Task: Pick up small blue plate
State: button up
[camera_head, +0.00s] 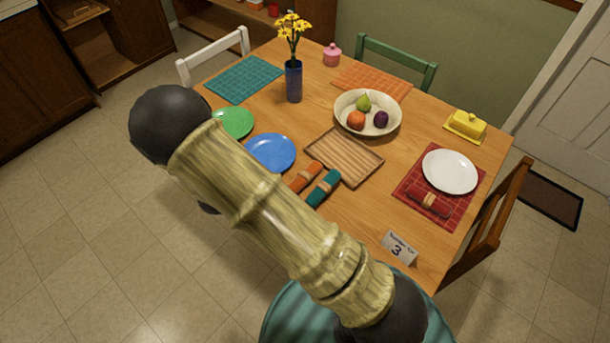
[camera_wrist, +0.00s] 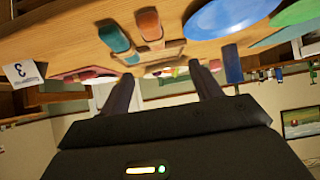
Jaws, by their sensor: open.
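The small blue plate (camera_head: 271,152) lies flat on the wooden table, near its left edge in the head view. My own arm hides a little of the plate's lower left side there. In the wrist view, which is upside down, the blue plate (camera_wrist: 232,14) shows at the top right. My gripper (camera_wrist: 162,80) is open, with its two dark fingers apart and nothing between them. It is apart from the plate, which lies off to the right of the fingers. My gripper cannot be made out in the head view.
A green plate (camera_head: 234,123) lies just beyond the blue one. An orange napkin roll (camera_head: 305,177), a teal napkin roll (camera_head: 324,188) and a wooden tray (camera_head: 344,139) are to its right. A tall blue vase (camera_head: 294,82) with yellow flowers stands behind. The fruit bowl (camera_head: 367,98) is farther right.

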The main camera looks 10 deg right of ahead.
jog(key=shift+s, duration=0.15)
jog(key=shift+d+f, duration=0.1)
jog(key=p, duration=0.1)
send_near(305, 175)
jog(key=x, duration=0.5)
jog(key=shift+w+a+f, duration=0.15)
jog(key=shift+w+a, duration=0.05)
jog(key=p+x, duration=0.1)
jog(key=x, duration=0.4)
jog(key=shift+s+d, duration=0.15)
jog(key=shift+d, duration=0.15)
